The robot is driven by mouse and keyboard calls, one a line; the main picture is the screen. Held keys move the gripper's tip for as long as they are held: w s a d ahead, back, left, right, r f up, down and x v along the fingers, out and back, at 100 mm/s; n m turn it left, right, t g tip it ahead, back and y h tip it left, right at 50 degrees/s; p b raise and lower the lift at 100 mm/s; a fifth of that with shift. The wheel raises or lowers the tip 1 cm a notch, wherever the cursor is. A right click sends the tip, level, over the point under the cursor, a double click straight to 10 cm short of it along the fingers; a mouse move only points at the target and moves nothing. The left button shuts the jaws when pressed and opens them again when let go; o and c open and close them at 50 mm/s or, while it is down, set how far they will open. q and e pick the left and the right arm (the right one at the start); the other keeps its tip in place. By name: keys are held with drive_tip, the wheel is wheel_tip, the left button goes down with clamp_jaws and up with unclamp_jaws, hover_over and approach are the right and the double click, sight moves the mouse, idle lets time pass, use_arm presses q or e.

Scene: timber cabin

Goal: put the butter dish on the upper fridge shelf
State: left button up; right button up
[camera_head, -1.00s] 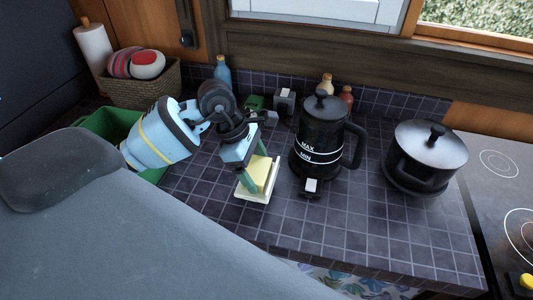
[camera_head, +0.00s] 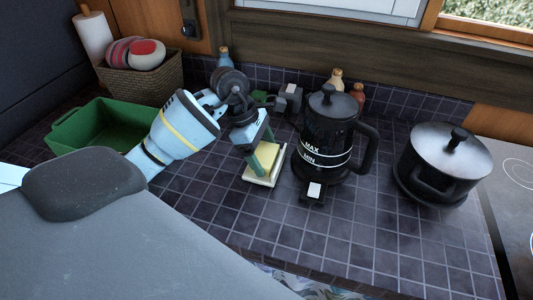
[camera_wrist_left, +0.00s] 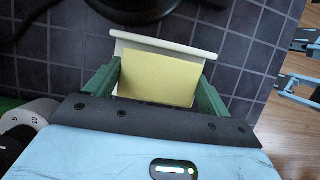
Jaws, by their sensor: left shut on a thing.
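The butter dish (camera_head: 259,181) is a white dish with a yellow block of butter (camera_head: 267,156) on it. It is at the middle of the head view, just left of the black kettle. My left gripper (camera_head: 263,160) is shut on it, with a green finger on either side. In the left wrist view the white dish rim (camera_wrist_left: 165,47) shows beyond the butter (camera_wrist_left: 157,82), between both fingers. I cannot tell whether the dish is clear of the counter. The fridge shelf is not recognisable in these frames.
The black kettle (camera_head: 326,135) stands close right of the dish, with a black lidded pot (camera_head: 449,150) and hob (camera_head: 515,185) further right. A green tub (camera_head: 85,122) and wicker basket (camera_head: 146,86) stand left. The tiled counter (camera_head: 345,235) in front is clear.

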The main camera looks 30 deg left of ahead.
use_arm(q)
drive_tip(key=shift+f, duration=0.25)
use_arm(e)
drive_tip(key=shift+f, duration=0.1)
use_arm(q)
drive_tip(key=shift+f, duration=0.15)
drive_tip(key=o, duration=1.1)
drive_tip(key=shift+r, duration=0.35)
drive_tip(key=shift+p+v, duration=1.8)
drive_tip(key=shift+v, duration=4.05)
use_arm(e)
drive_tip(key=shift+t, duration=0.5)
drive_tip(key=shift+w+d+r, duration=0.2)
drive_tip(key=shift+w+r, duration=0.75)
drive_tip(key=shift+r, duration=0.2)
drive_tip(key=shift+w+d+r, duration=0.2)
drive_tip(key=shift+w+r, duration=0.7)
drive_tip(key=shift+r, duration=0.2)
